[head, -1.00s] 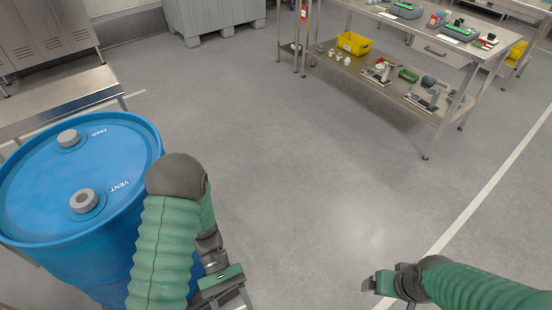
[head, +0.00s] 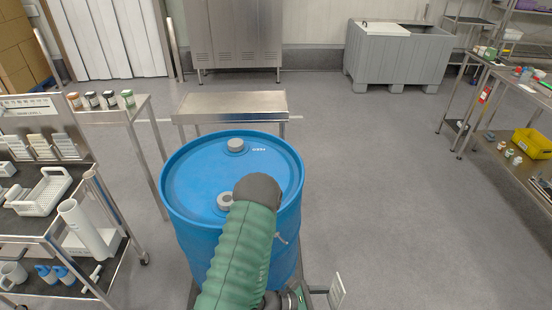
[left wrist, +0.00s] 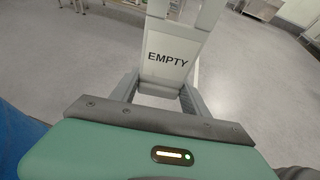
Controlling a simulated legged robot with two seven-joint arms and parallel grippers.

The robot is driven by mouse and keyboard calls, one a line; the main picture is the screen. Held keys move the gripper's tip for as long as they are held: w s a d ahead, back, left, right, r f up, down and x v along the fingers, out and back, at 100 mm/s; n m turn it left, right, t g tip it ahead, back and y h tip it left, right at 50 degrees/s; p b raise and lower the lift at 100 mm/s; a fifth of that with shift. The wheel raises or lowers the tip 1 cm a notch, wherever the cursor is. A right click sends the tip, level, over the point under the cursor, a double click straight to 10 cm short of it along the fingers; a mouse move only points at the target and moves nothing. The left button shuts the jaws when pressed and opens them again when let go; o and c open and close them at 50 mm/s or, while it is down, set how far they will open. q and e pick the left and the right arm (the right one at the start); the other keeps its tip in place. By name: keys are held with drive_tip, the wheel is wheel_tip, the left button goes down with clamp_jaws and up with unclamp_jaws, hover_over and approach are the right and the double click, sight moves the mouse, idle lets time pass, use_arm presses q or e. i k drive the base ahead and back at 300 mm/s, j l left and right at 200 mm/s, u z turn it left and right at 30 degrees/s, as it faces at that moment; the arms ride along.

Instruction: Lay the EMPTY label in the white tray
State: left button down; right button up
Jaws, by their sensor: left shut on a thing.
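The EMPTY label (left wrist: 167,58) is a white card with black letters, in the left wrist view. My left gripper (left wrist: 162,88) is shut on it. In the head view the label's pale card (head: 337,291) shows at the bottom, right of the blue drum. A white slotted tray (head: 42,192) lies on the upper shelf of the cart at the left, well apart from the label. My right gripper is out of view.
The blue drum (head: 185,195) stands close in front, under my left arm. A steel bench (head: 232,104) stands behind the drum. Open floor (head: 375,180) lies to the right.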

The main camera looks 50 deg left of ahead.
sight(47, 198)
drive_tip(key=k+j+u, duration=0.2)
drive_tip(key=u, duration=0.25)
drive_tip(key=k+j+u, duration=0.1)
drive_tip(key=j+u, duration=0.35)
